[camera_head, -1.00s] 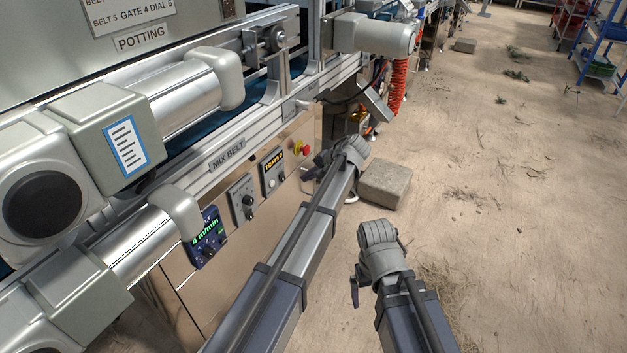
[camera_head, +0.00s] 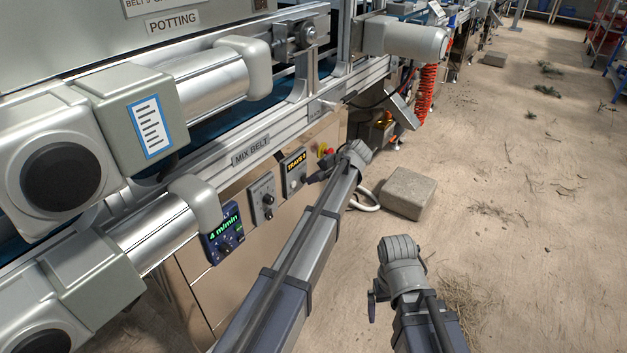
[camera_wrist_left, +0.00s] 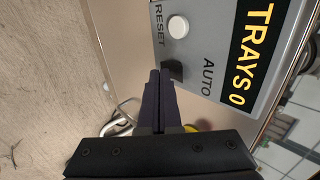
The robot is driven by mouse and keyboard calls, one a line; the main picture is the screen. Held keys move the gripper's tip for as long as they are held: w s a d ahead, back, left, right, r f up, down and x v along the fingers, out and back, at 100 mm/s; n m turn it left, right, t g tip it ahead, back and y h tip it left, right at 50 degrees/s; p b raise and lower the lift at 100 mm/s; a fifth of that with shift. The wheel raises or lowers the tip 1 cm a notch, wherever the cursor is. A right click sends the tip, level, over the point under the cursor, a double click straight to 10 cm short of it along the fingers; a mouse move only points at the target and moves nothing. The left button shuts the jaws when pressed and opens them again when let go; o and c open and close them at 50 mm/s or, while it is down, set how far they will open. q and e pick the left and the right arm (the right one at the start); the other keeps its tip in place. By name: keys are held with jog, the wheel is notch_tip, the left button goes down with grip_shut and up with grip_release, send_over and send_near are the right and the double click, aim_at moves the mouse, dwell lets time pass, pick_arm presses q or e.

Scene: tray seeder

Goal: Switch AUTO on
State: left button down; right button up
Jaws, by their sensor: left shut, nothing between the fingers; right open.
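The grey counter panel (camera_head: 293,187) with the yellow "TRAYS 0" display (camera_head: 295,163) is on the machine's side below the mix belt. In the left wrist view it fills the upper right, with the display (camera_wrist_left: 250,50), a white RESET button (camera_wrist_left: 178,26) and the AUTO lettering (camera_wrist_left: 207,76). A dark switch (camera_wrist_left: 175,69) sits beside AUTO, partly hidden by my fingertips. My left gripper (camera_head: 311,180) is shut and empty, its tips (camera_wrist_left: 160,73) right at the switch; I cannot tell whether they touch it. The switch's position is unclear. My right gripper (camera_head: 373,306) is open, well away over the floor.
A grey panel with a knob (camera_head: 263,198) and a blue speed display reading 4 m/min (camera_head: 223,234) sit left of the counter panel. A red and yellow stop button (camera_head: 326,151) is just beyond it. A concrete block (camera_head: 408,193) lies on the floor; the floor at right is mostly open.

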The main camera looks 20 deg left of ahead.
jog(key=shift+f, duration=0.1)
jog(key=shift+r, duration=0.2)
jog(key=shift+r+p, duration=0.65)
jog(key=shift+p, duration=0.15)
